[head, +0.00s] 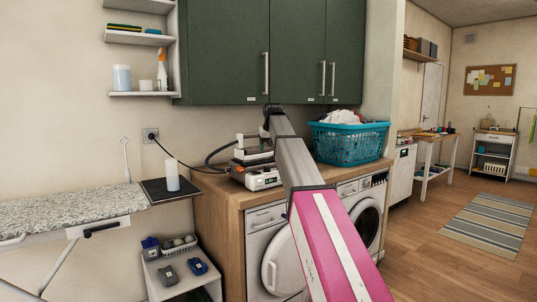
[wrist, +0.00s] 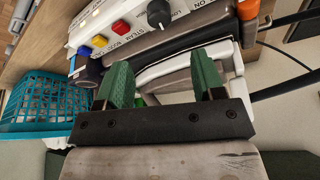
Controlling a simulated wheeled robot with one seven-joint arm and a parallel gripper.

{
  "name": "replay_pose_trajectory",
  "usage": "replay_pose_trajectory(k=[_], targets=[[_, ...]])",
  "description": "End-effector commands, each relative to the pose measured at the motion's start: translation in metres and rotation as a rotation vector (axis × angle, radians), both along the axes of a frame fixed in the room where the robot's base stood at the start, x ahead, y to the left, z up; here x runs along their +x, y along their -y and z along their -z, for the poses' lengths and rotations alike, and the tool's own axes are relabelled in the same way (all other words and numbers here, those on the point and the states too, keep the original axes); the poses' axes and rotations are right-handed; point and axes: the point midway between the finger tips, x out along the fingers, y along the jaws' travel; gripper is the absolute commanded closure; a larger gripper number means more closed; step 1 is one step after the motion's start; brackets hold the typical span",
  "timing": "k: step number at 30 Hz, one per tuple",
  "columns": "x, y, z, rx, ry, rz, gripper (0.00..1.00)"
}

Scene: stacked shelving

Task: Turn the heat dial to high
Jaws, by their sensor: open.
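The steam iron station (head: 262,178) stands on the wooden counter in the head view, with its control panel facing front. In the wrist view its white panel (wrist: 138,25) carries a black round dial (wrist: 159,13) near the top edge, with printed labels beside it. The dial's pointer setting is too small to read. My gripper (wrist: 163,75) is open, its two green fingers apart with nothing held between them. The dial lies beyond the fingertips, apart from them. In the head view my arm reaches over the counter to the station, and the fingers cannot be made out.
Red (wrist: 121,27), yellow (wrist: 100,41) and blue (wrist: 83,52) buttons sit beside the dial. A teal laundry basket (head: 348,145) stands right of the station. Green cabinets (head: 222,55) hang above. A black cable runs from the wall socket (head: 150,135) to the station.

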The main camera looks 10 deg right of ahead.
Motion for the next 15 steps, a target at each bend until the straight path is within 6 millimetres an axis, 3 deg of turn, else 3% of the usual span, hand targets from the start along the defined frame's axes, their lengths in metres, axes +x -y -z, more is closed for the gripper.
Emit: replay_pose_trajectory(k=[9, 15], targets=[[0.012, 0.019, 0.0, -0.001, -0.019, -0.449, 0.38], [0.014, 0.027, 0.0, 0.004, 0.0, -0.657, 0.38]])
